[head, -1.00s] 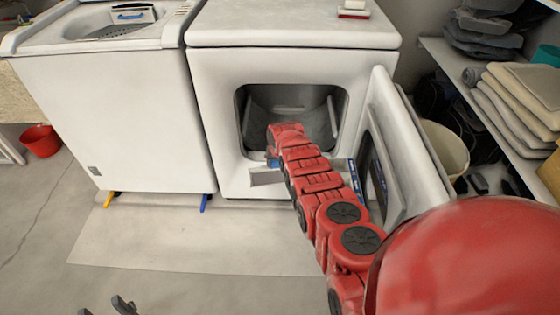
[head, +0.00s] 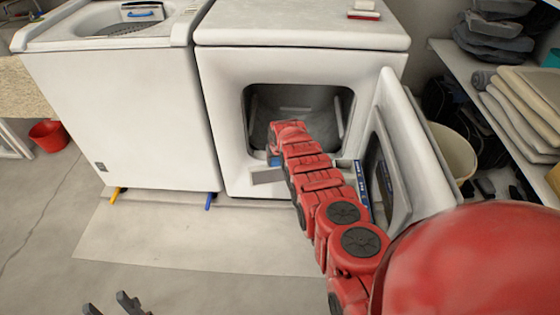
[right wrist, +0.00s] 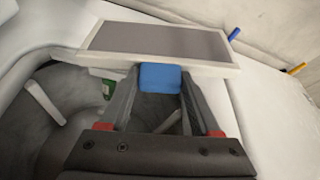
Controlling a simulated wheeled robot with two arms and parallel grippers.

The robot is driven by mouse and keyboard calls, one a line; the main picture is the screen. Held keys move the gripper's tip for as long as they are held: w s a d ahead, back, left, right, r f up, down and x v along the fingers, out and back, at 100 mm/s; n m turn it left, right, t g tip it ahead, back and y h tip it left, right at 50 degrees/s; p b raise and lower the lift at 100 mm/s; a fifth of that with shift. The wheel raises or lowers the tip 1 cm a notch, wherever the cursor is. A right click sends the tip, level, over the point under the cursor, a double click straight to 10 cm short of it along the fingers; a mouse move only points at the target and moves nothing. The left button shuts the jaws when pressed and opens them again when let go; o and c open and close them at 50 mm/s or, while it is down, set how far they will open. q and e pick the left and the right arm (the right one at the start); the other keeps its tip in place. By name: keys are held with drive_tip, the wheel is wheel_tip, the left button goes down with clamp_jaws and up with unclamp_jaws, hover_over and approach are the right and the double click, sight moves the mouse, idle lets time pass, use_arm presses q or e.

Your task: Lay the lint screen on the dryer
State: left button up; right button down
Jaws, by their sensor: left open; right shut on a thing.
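The lint screen (right wrist: 160,45) is a flat grey mesh panel with a pale frame and a blue handle (right wrist: 160,78). My right gripper (right wrist: 160,85) is shut on the blue handle. In the head view the screen (head: 268,176) shows partly at the lower rim of the dryer's opening, largely hidden by my red right arm; I cannot tell whether it touches the rim. My left gripper (head: 118,304) is open and empty at the bottom left.
A white washer (head: 120,115) stands left of the dryer. A small red and white item (head: 364,11) sits at the back of the dryer top. A shelf with folded cloths (head: 525,100) and a pale bin (head: 452,155) are on the right. Floor in front is clear.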

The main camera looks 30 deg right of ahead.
drive_tip(key=shift+w+a+r+n, duration=0.2)
drive_tip(key=shift+w+a+r, duration=0.05)
drive_tip(key=shift+a, duration=0.25)
drive_tip(key=shift+w+a+r+n, duration=0.2)
drive_tip(key=shift+a+r, duration=0.05)
drive_tip(key=shift+a, duration=0.25)
drive_tip(key=shift+w+a+r, duration=0.1)
drive_tip(key=shift+a+r, duration=0.05)
drive_tip(key=shift+a, duration=0.2)
drive_tip(key=shift+w+a+r+n, duration=0.15)
drive_tip(key=shift+a+n, duration=0.15)
drive_tip(key=shift+w+a+r, duration=0.1)
drive_tip(key=shift+a+r, duration=0.05)
drive_tip(key=shift+a, duration=0.1)
drive_tip(key=shift+y, duration=0.3)
drive_tip(key=shift+a+r, duration=0.1)
drive_tip(key=shift+a, duration=0.15)
